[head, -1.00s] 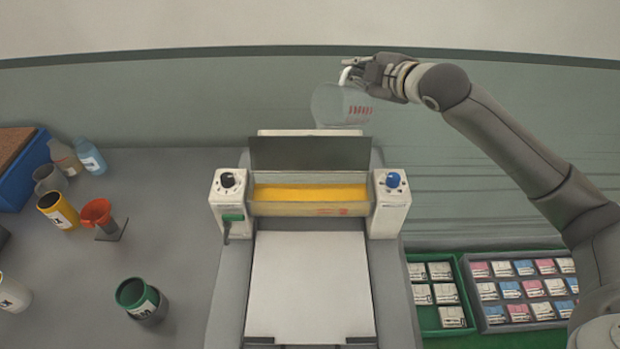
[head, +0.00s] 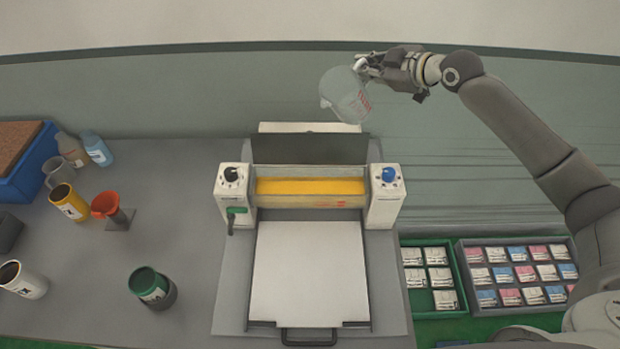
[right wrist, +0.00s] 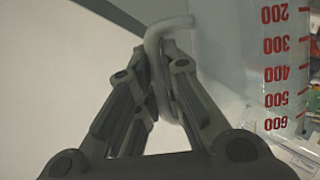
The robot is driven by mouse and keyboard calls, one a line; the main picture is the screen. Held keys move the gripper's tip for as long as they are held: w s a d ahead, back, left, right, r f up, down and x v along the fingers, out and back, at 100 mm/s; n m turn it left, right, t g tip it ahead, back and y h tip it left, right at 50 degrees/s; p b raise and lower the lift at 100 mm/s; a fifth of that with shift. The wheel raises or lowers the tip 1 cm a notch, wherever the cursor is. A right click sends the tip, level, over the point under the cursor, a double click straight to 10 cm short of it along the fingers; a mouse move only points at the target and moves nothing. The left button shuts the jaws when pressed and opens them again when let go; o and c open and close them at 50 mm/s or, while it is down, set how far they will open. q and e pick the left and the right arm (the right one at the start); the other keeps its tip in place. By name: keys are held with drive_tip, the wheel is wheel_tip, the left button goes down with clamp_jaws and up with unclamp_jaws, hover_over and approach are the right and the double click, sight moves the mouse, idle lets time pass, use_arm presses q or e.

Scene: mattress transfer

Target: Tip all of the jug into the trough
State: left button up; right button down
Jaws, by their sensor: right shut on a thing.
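The clear jug (head: 343,95) with red markings hangs above and behind the trough, tilted, its spout side toward the lower left. My right gripper (head: 368,66) is shut on its white handle, which also shows between the fingers in the right wrist view (right wrist: 165,70). The jug wall with red numbers (right wrist: 285,75) fills the right of that view. No liquid can be made out in the jug, and no stream shows below it. The trough (head: 310,201) of the white machine holds a yellow band. My left gripper is out of view.
A dark raised flap (head: 310,149) stands behind the trough. A green cup (head: 152,287), a yellow cup (head: 69,202), an orange funnel (head: 107,206) and bottles stand at the left. Trays of packets (head: 515,274) lie at the right.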

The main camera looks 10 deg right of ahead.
drive_tip(key=shift+w+d+f+m+b, duration=0.3)
drive_tip(key=shift+w+d+b, duration=0.05)
drive_tip(key=shift+d+b, duration=0.15)
drive_tip(key=w+d+f+m+g+y+b, duration=0.25)
drive_tip(key=d+f+m+b, duration=0.2)
drive_tip(key=b, duration=0.25)
drive_tip(key=shift+n+t+y, duration=0.35)
drive_tip(key=shift+t, duration=0.1)
drive_tip(key=r+p, duration=0.1)
drive_tip(key=r, duration=0.1)
drive_tip(key=a+r+p, duration=0.1)
drive_tip(key=r, duration=0.1)
drive_tip(key=shift+s+r, duration=0.1)
drive_tip(key=shift+r, duration=0.1)
drive_tip(key=shift+d+f, duration=0.1)
